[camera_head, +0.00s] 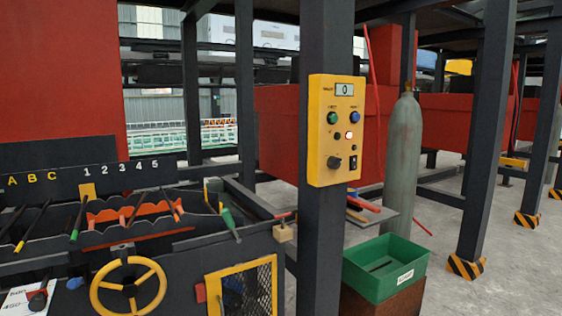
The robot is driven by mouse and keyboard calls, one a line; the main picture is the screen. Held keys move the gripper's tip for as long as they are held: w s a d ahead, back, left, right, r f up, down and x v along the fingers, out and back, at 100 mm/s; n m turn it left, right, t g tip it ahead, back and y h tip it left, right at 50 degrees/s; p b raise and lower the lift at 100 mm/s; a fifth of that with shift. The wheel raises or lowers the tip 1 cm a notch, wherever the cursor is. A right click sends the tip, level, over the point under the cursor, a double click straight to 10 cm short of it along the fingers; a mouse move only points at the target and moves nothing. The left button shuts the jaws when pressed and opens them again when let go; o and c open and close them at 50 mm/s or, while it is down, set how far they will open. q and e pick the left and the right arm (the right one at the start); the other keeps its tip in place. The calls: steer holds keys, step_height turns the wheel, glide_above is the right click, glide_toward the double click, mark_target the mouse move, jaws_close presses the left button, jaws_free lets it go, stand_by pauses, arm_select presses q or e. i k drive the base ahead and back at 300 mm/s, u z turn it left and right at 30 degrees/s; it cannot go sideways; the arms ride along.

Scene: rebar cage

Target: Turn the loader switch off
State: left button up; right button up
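A yellow control box (337,130) is fixed on a dark upright post. It has a small display (344,90) reading 0, a green button (332,118), a blue button (355,116) and a lit red-white lamp (349,135). Below them are a black rotary knob (334,162) and a small black switch (353,163). I cannot read which control is labelled loader, or its position. At the bottom left, a red and black knob (38,299) sits on a white plate, partly cut off. Neither of my grippers is in view.
A yellow handwheel (128,286) and a yellow mesh panel (241,290) are at the lower left, below a rack of levers. A green bin (386,268) stands right of the post. A grey gas cylinder (401,165) stands behind. Floor at right is partly clear.

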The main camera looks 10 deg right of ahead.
mark_target(334, 163)
steer(key=u, duration=0.3)
steer(key=i, duration=0.9)
steer(key=z, duration=0.25)
